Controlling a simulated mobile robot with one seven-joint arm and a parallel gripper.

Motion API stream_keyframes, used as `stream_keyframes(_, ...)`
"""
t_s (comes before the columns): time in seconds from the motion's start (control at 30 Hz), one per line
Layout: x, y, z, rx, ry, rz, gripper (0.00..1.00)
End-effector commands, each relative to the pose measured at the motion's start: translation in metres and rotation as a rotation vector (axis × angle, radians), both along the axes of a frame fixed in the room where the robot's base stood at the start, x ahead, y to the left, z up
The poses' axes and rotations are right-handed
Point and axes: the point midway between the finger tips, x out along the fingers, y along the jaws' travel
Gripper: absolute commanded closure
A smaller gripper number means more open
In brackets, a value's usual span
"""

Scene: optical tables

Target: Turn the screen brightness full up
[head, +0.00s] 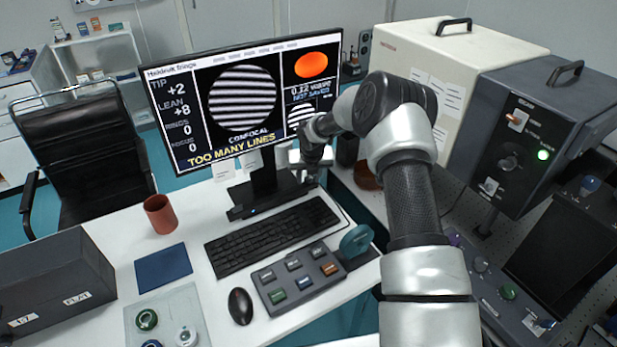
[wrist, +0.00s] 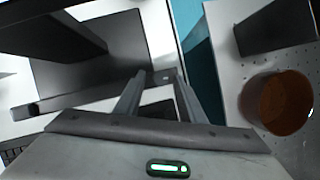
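The screen (head: 243,98) stands on the white desk, lit, with striped fringes, an orange disc and the words "TOO MANY LINES". Its dark stand (head: 264,178) has a low bar (head: 243,212) in front with a small blue light; the stand base also shows in the wrist view (wrist: 85,75). I cannot make out a control marked for brightness. My gripper (head: 312,165) is at the screen's lower right, partly hidden by my arm. In the wrist view my gripper (wrist: 160,74) has its fingers apart, with nothing clearly held between them.
A keyboard (head: 270,236), a button box (head: 296,277), a teal wheel (head: 356,240) and a mouse (head: 240,306) lie in front of the screen. A red-brown cup (head: 160,214) stands left. A brown round pot (wrist: 276,103) is right of my gripper. Instrument boxes (head: 545,130) stand on the right.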

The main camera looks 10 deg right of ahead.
Motion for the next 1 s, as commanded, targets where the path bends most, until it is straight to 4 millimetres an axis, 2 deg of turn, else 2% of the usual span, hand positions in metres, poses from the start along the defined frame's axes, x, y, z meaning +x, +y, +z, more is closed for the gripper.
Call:
stream_keyframes(0.03,0.0,-0.0001,0.0001,0.0,0.0,0.0,0.73)
stream_keyframes(0.2,-0.0001,-0.0001,0.0003,0.0,0.0,0.0,1.0)
stream_keyframes(0.57,0.0001,0.0012,-0.0008,-0.002,0.0,-0.065,1.0)
stream_keyframes(1.0,0.0012,0.0051,-0.0008,-0.002,-0.001,-0.361,1.0)
